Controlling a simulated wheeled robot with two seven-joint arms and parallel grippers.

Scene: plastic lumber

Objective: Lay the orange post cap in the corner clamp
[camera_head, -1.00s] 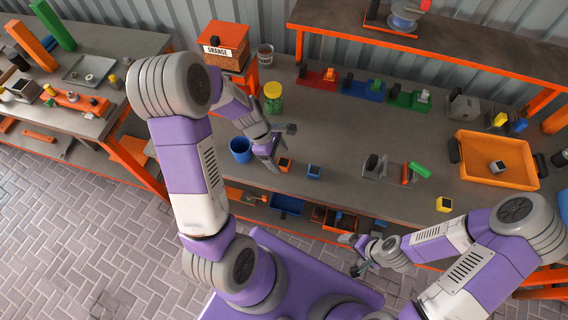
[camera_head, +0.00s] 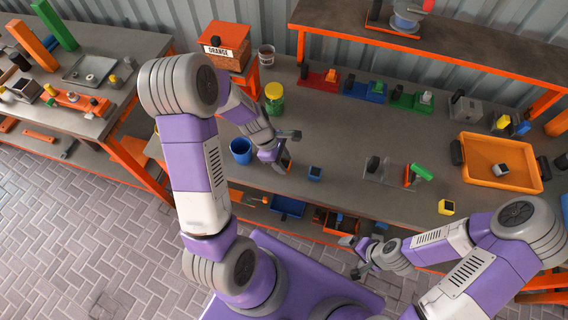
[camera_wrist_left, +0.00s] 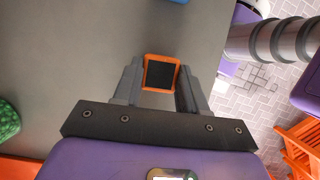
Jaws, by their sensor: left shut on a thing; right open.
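The orange post cap (camera_wrist_left: 146,73), a small square piece with a dark face, sits between the fingers of my left gripper (camera_wrist_left: 160,78) in the left wrist view. My left gripper (camera_head: 285,152) is shut on it over the middle of the bench in the head view, where the fingers mostly hide the cap. Whether the cap still touches the bench is hard to tell. What looks like the corner clamp (camera_head: 383,174), a grey fixture with a dark block and a green handle (camera_head: 421,171), stands to the right. My right gripper (camera_head: 352,256) is open and empty at the bench's front edge.
An orange tray (camera_head: 487,178) is at the right.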

